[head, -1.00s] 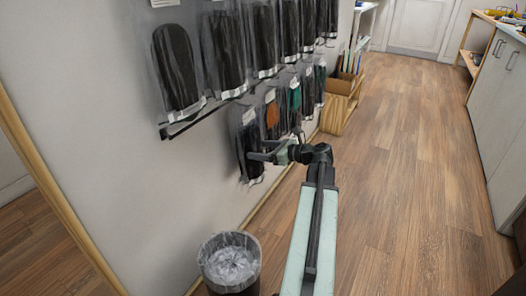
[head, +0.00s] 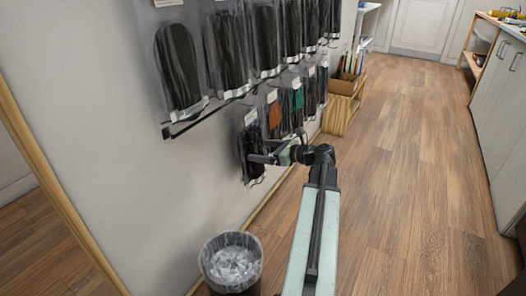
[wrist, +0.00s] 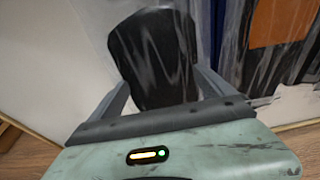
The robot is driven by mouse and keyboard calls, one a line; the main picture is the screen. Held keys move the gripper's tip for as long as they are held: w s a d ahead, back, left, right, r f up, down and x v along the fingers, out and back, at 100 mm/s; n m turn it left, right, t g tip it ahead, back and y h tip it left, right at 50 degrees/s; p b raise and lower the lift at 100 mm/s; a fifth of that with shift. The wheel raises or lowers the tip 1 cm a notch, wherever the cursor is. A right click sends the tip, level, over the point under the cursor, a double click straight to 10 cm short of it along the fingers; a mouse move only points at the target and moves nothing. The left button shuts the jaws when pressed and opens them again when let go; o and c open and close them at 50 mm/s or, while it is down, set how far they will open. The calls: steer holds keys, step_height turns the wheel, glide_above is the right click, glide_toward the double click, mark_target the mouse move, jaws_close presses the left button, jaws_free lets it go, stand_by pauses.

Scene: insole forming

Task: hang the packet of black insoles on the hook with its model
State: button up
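A clear packet of black insoles (head: 252,153) hangs upright at the near end of the lower row on the wall. Its hook is too small to make out. My gripper (head: 264,158) is at the packet's lower half, one finger showing across it in the head view. In the wrist view, the fingers of my gripper (wrist: 162,75) stand apart, one on each side of the black insole (wrist: 155,62). I cannot tell whether they touch the packet.
Packets with orange (head: 274,116) and green (head: 297,99) insoles hang just beyond. Larger black packets (head: 177,65) hang in the upper row on a dark rail. A lined waste bin (head: 232,263) stands on the floor below. The wooden floor (head: 410,170) to the right is clear.

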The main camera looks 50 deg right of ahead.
steer(key=shift+s, duration=0.1)
steer(key=p+v, duration=0.2)
steer(key=v, duration=0.5)
steer(key=shift+s, duration=0.25)
